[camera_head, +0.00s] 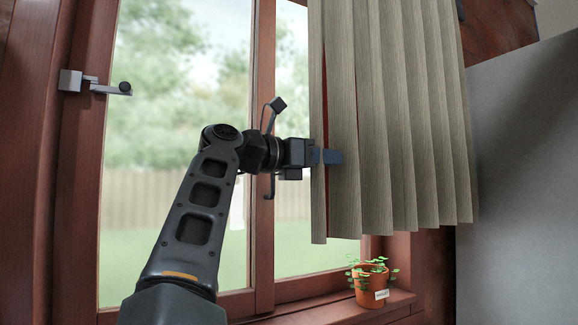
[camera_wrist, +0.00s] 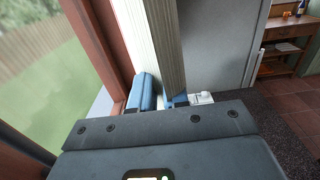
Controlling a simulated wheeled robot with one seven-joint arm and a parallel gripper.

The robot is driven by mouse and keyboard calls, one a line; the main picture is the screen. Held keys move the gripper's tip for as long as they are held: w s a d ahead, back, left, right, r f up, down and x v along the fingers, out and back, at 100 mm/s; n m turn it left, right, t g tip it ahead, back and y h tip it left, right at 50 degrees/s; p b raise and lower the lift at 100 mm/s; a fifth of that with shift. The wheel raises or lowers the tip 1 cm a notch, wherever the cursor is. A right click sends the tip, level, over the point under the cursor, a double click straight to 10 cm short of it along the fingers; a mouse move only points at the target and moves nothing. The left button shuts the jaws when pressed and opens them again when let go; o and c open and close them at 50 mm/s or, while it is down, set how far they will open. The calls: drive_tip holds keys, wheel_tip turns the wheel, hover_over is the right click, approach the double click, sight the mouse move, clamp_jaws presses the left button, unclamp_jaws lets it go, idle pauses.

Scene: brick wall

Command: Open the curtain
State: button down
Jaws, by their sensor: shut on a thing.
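The beige pleated curtain (camera_head: 400,130) hangs over the right part of the window, bunched in vertical folds. The left part of the window pane (camera_head: 180,130) is uncovered. My gripper (camera_head: 328,157) is at the curtain's left edge, at mid-height, with its blue fingers around the first fold. In the wrist view, my gripper (camera_wrist: 162,92) has one blue finger on each side of a strip of the curtain (camera_wrist: 172,40), shut on it. The far fingertip is partly hidden by the fabric.
A potted plant (camera_head: 370,283) stands on the wooden windowsill below the curtain. A window handle (camera_head: 95,85) juts from the left frame. A grey panel (camera_head: 525,180) stands to the right. A wooden shelf (camera_wrist: 290,45) shows at far right in the wrist view.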

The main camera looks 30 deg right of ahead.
drive_tip(key=d+p, duration=0.1)
drive_tip(key=d, duration=2.9)
drive_tip(key=shift+p, duration=0.4)
drive_tip(key=shift+r, duration=0.1)
drive_tip(key=c, duration=1.2)
unclamp_jaws()
drive_tip(key=a+b, duration=0.1)
drive_tip(key=a, duration=0.6)
drive_tip(key=shift+a+b, duration=0.35)
drive_tip(key=shift+b, duration=0.05)
